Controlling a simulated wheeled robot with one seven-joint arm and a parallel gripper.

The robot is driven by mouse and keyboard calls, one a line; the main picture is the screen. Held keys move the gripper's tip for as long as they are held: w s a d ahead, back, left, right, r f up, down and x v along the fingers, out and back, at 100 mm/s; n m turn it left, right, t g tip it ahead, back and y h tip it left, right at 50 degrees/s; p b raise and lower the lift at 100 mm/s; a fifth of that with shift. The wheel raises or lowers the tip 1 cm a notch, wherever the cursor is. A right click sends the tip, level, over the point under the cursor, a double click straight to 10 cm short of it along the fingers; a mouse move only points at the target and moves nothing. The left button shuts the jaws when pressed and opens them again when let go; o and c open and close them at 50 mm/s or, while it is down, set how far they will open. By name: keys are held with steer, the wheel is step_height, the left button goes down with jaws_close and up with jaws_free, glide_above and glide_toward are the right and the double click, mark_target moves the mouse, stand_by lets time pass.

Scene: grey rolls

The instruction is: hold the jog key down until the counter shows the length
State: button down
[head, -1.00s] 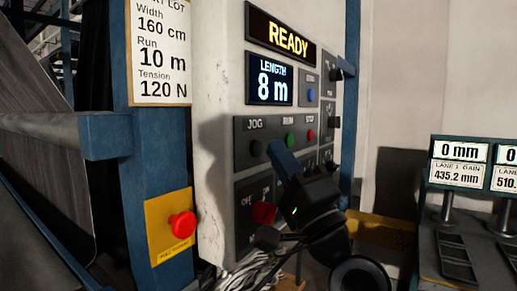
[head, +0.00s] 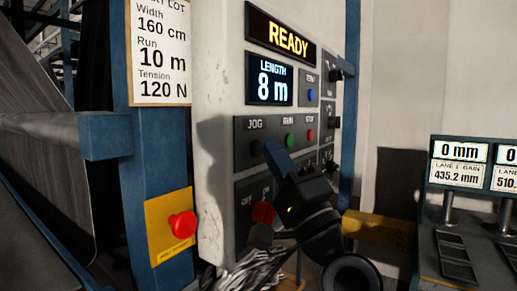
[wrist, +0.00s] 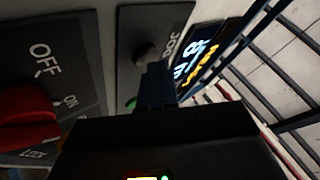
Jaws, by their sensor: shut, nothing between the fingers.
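The black jog key (head: 257,147) sits under the JOG label at the left of the button row on the grey panel. The length counter (head: 269,79) above it reads 8 m. My gripper (head: 270,148) is shut and empty, its blue fingertips just right of the jog key in the head view. In the wrist view the jog key (wrist: 146,54) shows just beyond my fingertips (wrist: 155,68). I cannot tell whether they touch it. The lot card (head: 160,50) on the blue post reads Run 10 m, width 160 cm, tension 120 N.
A READY display (head: 281,37) is lit above the counter. Green run (head: 290,140) and red stop (head: 310,135) buttons are right of the jog key. A red rotary switch (head: 263,212) is below, and a red mushroom button (head: 182,224) is on a yellow plate at left.

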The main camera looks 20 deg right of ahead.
steer(key=shift+w+a, duration=0.25)
steer(key=shift+w, duration=0.1)
stand_by(0.8)
stand_by(0.4)
steer(key=shift+s+d, duration=0.5)
steer(key=shift+s, duration=0.2)
steer(key=s+d, duration=0.1)
steer(key=s, duration=0.1)
steer(key=s+d+b, duration=0.1)
steer(key=s+d, duration=0.1)
stand_by(0.3)
